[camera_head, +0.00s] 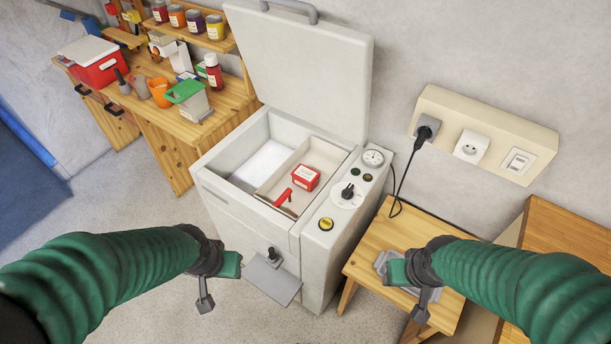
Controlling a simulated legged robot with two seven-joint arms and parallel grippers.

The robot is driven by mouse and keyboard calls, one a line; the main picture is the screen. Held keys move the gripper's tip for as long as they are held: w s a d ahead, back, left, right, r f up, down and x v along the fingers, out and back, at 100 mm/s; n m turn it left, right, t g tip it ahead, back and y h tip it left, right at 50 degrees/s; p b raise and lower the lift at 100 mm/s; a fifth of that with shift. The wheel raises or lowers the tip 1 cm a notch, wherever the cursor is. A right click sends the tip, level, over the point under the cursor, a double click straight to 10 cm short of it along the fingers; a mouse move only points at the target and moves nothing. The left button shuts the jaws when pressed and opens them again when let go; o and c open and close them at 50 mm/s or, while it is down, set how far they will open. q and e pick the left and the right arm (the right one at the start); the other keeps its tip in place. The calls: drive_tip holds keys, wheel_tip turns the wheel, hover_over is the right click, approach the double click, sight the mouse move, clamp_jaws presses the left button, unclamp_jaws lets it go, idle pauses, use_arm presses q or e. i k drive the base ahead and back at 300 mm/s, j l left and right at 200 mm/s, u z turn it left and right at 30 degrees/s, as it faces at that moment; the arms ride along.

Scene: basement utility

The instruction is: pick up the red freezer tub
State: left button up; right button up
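The red freezer tub (306,178) is a small red box with a white label on top. It sits in the right-hand compartment of the open white chest freezer (215,196). A red handle-like piece (283,198) lies in front of it, to its left. My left gripper (217,284) is outside the freezer, in front and to the left of it, apart from the tub. My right gripper (408,292) is over the low wooden stool at the right, also away from the tub. Neither gripper visibly holds anything; their finger gaps are not clear.
The raised freezer lid (305,70) stands behind the opening. A control panel (345,205) runs along the right rim. A grey plate (272,280) juts from the front. The wooden stool (375,240) is at right, a cluttered workbench (165,120) at left.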

sight(304, 177)
drive_tip(key=i+j, duration=0.2)
drive_tip(key=j, duration=0.15)
drive_tip(key=i+j+z, duration=0.1)
drive_tip(key=j, duration=0.3)
drive_tip(key=i+j, duration=0.25)
drive_tip(key=j, duration=0.15)
drive_tip(key=i+j+z, duration=0.15)
drive_tip(key=j, duration=0.2)
drive_tip(key=i+j, duration=0.2)
drive_tip(key=j, duration=0.2)
drive_tip(key=i+j+z, duration=0.1)
drive_tip(key=j, duration=0.3)
drive_tip(key=i+j, duration=0.2)
drive_tip(key=j, duration=0.25)
drive_tip(key=i+j+z, duration=0.1)
drive_tip(key=j, duration=0.3)
drive_tip(key=i, duration=0.05)
